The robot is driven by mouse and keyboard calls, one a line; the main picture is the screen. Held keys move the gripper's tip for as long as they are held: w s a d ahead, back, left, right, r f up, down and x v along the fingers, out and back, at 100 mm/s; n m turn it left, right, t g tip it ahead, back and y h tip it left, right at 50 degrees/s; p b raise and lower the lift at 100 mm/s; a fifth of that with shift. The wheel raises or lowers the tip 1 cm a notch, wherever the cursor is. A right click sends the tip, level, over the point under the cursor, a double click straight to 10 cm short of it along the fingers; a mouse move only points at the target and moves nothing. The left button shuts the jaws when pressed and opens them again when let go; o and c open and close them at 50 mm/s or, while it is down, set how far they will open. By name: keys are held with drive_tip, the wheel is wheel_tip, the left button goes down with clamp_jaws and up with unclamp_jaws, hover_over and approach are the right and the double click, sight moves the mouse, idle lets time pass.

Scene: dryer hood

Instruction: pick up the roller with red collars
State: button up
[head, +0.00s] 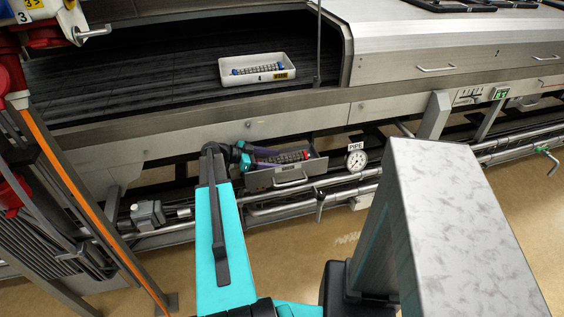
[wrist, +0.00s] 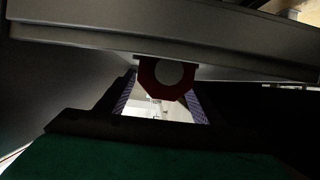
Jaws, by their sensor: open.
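The roller with red collars (head: 295,157) lies in an open metal drawer (head: 262,181) below the hood. In the wrist view its red collar (wrist: 146,76) shows end-on, eight-sided with a pale round centre. My gripper (head: 274,158) reaches into the drawer from the left, at the roller's near-left end. In the wrist view my gripper (wrist: 160,103) is open, with one patterned finger on each side below the collar. I cannot tell whether the fingers touch it. The gripper hides part of the roller.
A white tray (head: 225,73) with a blue-collared roller (head: 258,69) stands on the dark belt above. A pressure gauge (head: 356,159) and pipes (head: 345,193) are right of and below the drawer. A grey panel edge (wrist: 180,35) crosses the top of the wrist view.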

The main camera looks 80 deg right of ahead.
drive_tip(key=shift+c, duration=0.5)
drive_tip(key=c, duration=1.3)
drive_tip(key=shift+o, duration=0.2)
drive_tip(key=shift+r, duration=0.15)
wheel_tip(320, 180, up, 28)
drive_tip(key=b, duration=0.3)
drive_tip(key=shift+b, duration=0.3)
